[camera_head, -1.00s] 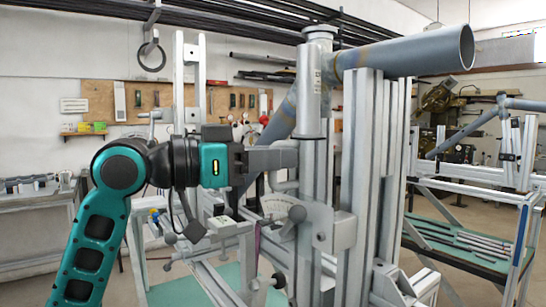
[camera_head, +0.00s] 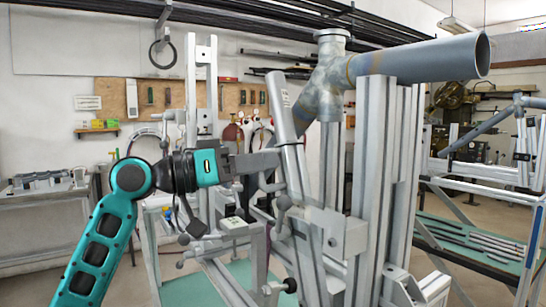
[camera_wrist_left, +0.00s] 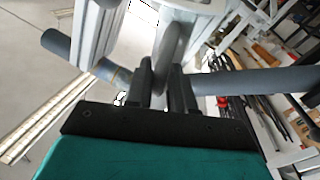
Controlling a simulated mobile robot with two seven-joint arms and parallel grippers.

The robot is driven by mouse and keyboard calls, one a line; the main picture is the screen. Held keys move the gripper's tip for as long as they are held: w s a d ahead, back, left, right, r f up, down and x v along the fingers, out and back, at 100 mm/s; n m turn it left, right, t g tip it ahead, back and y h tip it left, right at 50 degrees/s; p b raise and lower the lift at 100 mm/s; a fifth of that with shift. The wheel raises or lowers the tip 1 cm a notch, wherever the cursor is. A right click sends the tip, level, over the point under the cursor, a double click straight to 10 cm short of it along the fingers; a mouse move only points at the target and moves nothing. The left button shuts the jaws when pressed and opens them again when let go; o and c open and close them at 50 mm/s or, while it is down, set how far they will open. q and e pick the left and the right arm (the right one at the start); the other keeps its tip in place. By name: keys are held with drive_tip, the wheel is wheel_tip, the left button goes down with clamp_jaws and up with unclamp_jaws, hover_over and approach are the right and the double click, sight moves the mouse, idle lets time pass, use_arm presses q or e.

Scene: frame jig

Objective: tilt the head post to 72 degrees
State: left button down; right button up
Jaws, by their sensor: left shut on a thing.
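The head post (camera_head: 284,106) is a silver-grey tube standing on the jig beside the tall aluminium uprights. It leans, its top tipped to the left, clear of the large pipe joint. My left gripper (camera_head: 280,163) reaches in from the left at about the post's middle and is shut on it. In the left wrist view, the fingers (camera_wrist_left: 162,90) close around a rounded grey piece (camera_wrist_left: 176,52), which I take to be the post. The post's lower end meets a grey bracket (camera_head: 345,235); the angle there cannot be read. My right gripper is not in view.
The thick pipe (camera_head: 420,58) with its flanged joint (camera_head: 328,75) sits right of the post's top. Aluminium uprights (camera_head: 376,150) stand close on the right. A black knob (camera_head: 289,285) juts out low in front. A second frame stands on the far right.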

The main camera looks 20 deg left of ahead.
use_arm(q)
drive_tip(key=shift+a, duration=0.1)
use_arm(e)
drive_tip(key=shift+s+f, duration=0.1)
use_arm(q)
drive_tip(key=c, duration=1.2)
unclamp_jaws()
drive_tip(key=b+v, duration=0.2)
drive_tip(key=v, duration=1.1)
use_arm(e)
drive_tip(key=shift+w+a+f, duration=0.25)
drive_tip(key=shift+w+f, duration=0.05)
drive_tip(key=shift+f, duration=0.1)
use_arm(q)
drive_tip(key=shift+f, duration=0.1)
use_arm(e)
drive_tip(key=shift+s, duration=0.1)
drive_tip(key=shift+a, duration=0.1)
